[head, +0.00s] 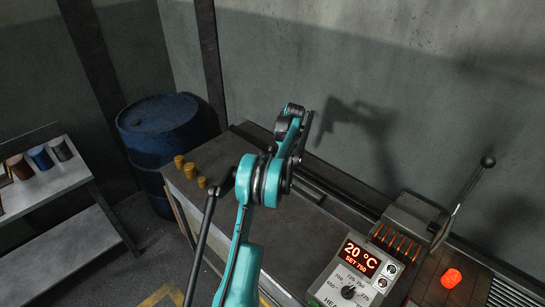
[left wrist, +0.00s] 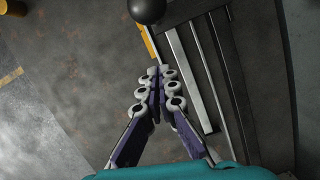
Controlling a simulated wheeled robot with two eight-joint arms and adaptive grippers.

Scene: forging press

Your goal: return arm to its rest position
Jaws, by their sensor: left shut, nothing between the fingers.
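My left arm (head: 247,215) rises from the bottom middle of the head view, bends at a dark-ringed joint and reaches up over the workbench. Its gripper is hard to make out there, seen against the bench and wall. In the left wrist view the left gripper (left wrist: 158,72) has its purple fingers closed together at the tips, with nothing between them. The fingers point along the bench beside long metal rails (left wrist: 190,75). A black ball knob (left wrist: 147,10) shows just beyond the fingertips. My right gripper is in neither view.
Several brass cylinders (head: 190,170) stand at the bench's left end, near a blue barrel (head: 158,128). The heater control box (head: 355,275) reads 20 °C, SET 750. A black-knobbed lever (head: 463,200) stands tilted at right, near a red button (head: 452,278). A side table (head: 75,190) holds cylinders.

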